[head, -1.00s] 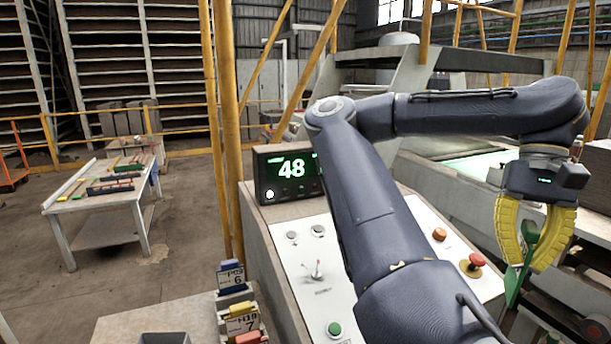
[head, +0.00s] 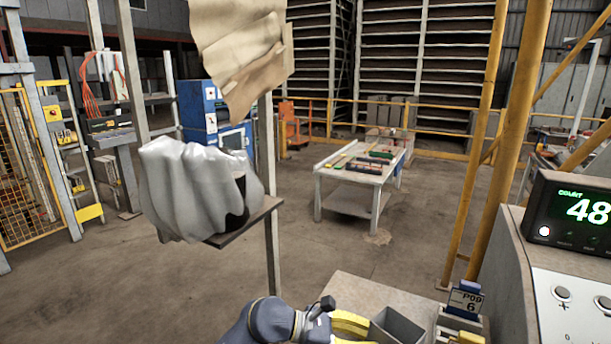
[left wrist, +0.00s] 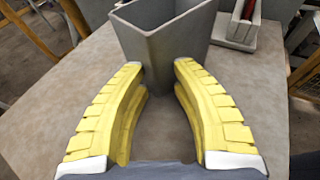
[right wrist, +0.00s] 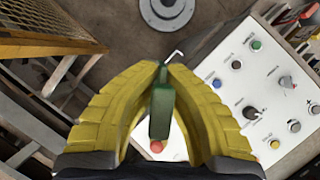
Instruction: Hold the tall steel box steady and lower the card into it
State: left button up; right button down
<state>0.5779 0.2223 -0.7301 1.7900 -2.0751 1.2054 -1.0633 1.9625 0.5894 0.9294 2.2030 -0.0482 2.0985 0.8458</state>
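The tall steel box (head: 402,328) is a grey, open-topped box on the bench, at the bottom edge of the head view. In the left wrist view the steel box (left wrist: 160,45) stands upright with one corner towards my left gripper (left wrist: 158,66). Those yellow fingers are apart, with their tips at either side of that corner; I cannot tell whether they touch it. My right arm is outside the head view.
A card holder (head: 462,322) with a blue-topped card marked 6 stands right of the box. The control console (head: 570,270) rises further right. A shelf with a grey draped cover (head: 195,190) hangs at left. The bench top (left wrist: 60,95) is clear left of the box.

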pick_arm(q)
grip_shut()
jog(key=o, duration=1.2)
grip_release()
